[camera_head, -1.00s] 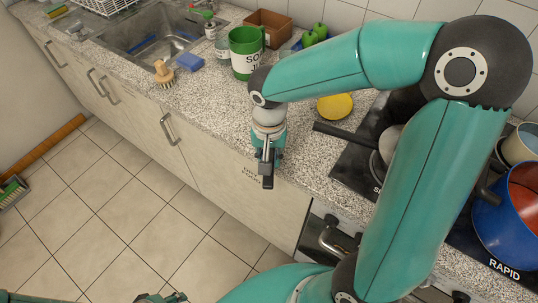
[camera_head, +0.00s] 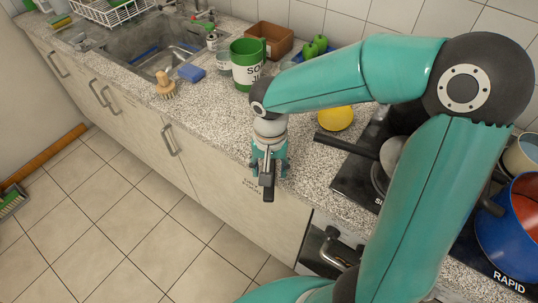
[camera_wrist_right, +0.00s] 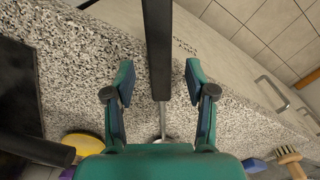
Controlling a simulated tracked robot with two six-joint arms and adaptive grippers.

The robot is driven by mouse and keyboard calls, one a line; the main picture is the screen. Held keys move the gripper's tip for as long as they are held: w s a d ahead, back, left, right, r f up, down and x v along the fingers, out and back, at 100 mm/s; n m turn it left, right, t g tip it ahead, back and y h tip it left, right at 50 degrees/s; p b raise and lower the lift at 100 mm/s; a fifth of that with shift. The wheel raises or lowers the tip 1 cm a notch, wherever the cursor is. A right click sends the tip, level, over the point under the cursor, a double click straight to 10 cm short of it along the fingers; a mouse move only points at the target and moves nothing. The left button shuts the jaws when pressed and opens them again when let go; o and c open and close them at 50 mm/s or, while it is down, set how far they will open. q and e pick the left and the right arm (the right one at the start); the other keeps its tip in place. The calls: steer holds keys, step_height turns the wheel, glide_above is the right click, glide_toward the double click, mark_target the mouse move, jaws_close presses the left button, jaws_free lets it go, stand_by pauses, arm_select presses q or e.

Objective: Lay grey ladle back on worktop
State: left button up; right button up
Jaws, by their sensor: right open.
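The grey ladle shows in the right wrist view as a dark grey handle (camera_wrist_right: 158,45) with a thin metal stem. It lies along the worktop (camera_wrist_right: 75,60) near its front edge, and the handle end reaches out past the edge. In the head view the dark handle end (camera_head: 268,187) shows below my right gripper (camera_head: 269,172). My right gripper (camera_wrist_right: 158,82) is open, with one finger on each side of the ladle and gaps between. My left gripper is out of view.
A green mug (camera_head: 248,64), a wooden brush (camera_head: 165,86) and a blue sponge (camera_head: 192,73) stand left of the arm. A yellow round thing (camera_head: 336,118), a pan handle (camera_head: 346,145) and a blue pot (camera_head: 508,240) are on the right. Worktop left of the gripper is clear.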

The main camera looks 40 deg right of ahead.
step_height(320, 180, up, 12)
steer(key=shift+a+f, duration=0.15)
steer(key=shift+f, duration=0.1)
steer(key=shift+s, duration=0.15)
stand_by(0.3)
